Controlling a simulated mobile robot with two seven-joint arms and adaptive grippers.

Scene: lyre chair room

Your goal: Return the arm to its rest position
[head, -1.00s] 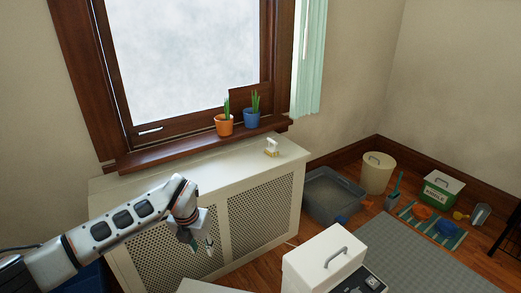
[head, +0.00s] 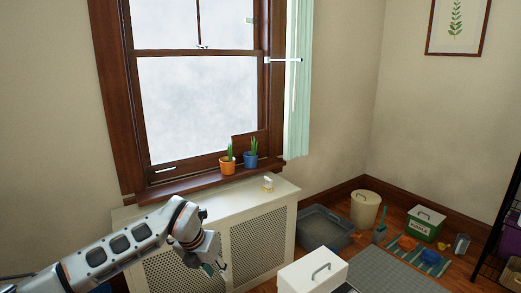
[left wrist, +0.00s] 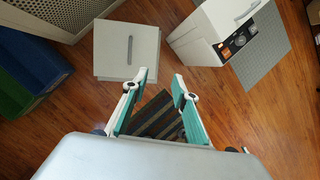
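My left arm reaches in from the lower left of the head view, in front of the white radiator cover. My left gripper (head: 215,268) hangs at its end, pointing down. In the left wrist view its two teal-padded fingers (left wrist: 159,78) stand well apart with nothing between them, so it is open and empty. Below it are wood floor and a dark striped mat (left wrist: 158,118), partly hidden by the fingers. My right gripper is in neither view.
The radiator cover (head: 258,250) stands under the window, with a small pale object (head: 267,184) on top. Potted plants (head: 227,165) (head: 250,158) stand on the sill. A white box with a handle (head: 312,272), grey litter tray (head: 325,228) and cream bin (head: 365,208) are on the right.

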